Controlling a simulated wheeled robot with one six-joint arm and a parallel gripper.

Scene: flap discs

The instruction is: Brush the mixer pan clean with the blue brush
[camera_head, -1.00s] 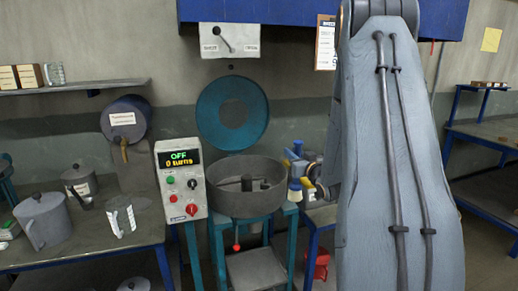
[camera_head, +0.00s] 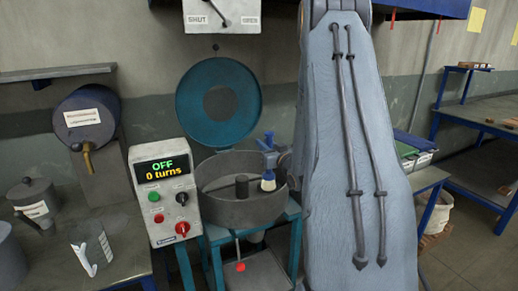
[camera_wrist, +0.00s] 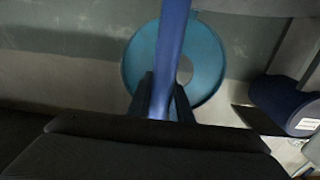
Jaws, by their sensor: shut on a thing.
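The mixer pan (camera_head: 228,208) is a round grey open pan on a teal stand, with a dark post at its centre. Its teal round lid (camera_head: 205,120) stands raised behind it, and the lid also shows in the wrist view (camera_wrist: 210,60). My gripper (camera_head: 272,158) is at the pan's right side, partly hidden behind my arm. It is shut on the blue brush (camera_wrist: 172,50), whose blue handle runs between the fingers in the wrist view. The brush's pale bristle end (camera_head: 268,181) is over the right part of the pan; whether it touches the pan is unclear.
A control box (camera_head: 164,195) reading "OFF" and "0 turns" stands directly left of the pan. A dark drum (camera_head: 88,125) with a tap, a lidded pot (camera_head: 35,200) and a clear jug (camera_head: 92,245) are farther left. A box reading "SHUT" (camera_head: 222,16) hangs above.

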